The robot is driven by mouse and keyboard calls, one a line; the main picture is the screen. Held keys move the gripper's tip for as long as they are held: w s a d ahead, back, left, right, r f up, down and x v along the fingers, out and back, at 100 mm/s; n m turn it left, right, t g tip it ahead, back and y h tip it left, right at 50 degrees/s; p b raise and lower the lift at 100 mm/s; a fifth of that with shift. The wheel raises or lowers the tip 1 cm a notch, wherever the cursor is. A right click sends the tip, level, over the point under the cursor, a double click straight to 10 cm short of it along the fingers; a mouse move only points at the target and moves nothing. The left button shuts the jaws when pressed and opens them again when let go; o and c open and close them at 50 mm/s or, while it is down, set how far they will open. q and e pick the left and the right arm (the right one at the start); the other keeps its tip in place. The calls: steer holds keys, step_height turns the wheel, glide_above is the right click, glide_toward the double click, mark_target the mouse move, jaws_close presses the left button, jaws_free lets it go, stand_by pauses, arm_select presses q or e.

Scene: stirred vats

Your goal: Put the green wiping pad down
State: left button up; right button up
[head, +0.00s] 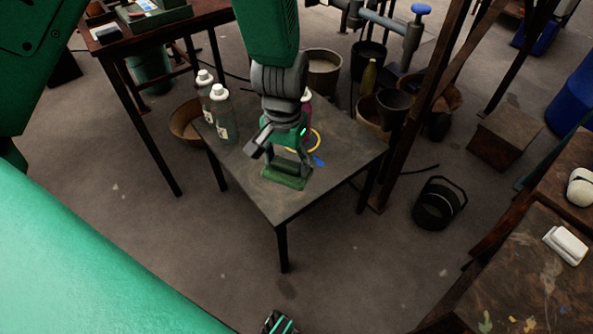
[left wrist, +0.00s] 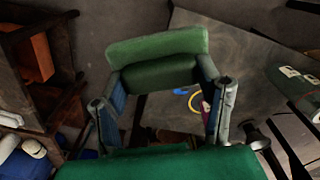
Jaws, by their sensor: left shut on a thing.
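The green wiping pad (head: 286,178) is a flat block at the fingertips of my left gripper (head: 288,167), over the middle of the small dark table (head: 275,208). In the left wrist view the pad (left wrist: 157,45) spans both fingertips, and the gripper is shut on it. The pad is at or just above the table top; I cannot tell whether it touches. A black and green part (head: 279,323) at the bottom edge of the head view may belong to my right gripper; its fingers do not show clearly.
Two white-capped bottles (head: 221,118) stand at the table's back left corner. A yellow ring (head: 316,138) and a small blue thing (head: 318,161) lie right of the gripper. A black bucket (head: 438,204) stands on the floor to the right. The table's front part is clear.

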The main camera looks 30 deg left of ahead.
arm_select(q)
steer(key=w+a+f+n+b, duration=0.1)
steer(key=w+a+f, duration=0.1)
steer(key=f, duration=0.4)
steer(key=w+a+f+n+b, duration=0.1)
steer(key=w+a+f, duration=0.2)
steer(key=f, duration=0.4)
steer(key=w+a+f+n+b, duration=0.1)
steer(key=w+a+f+b, duration=0.1)
steer(key=w+f, duration=0.2)
steer(key=shift+a+f+n, duration=0.15)
steer(key=shift+f, duration=0.55)
steer(key=shift+a+f+n, duration=0.1)
steer(key=shift+f+n, duration=0.05)
steer(key=shift+f, duration=0.55)
steer(key=shift+f+b, duration=0.7)
steer(key=shift+f, duration=1.35)
steer(key=shift+f, duration=0.15)
steer(key=o, duration=1.4)
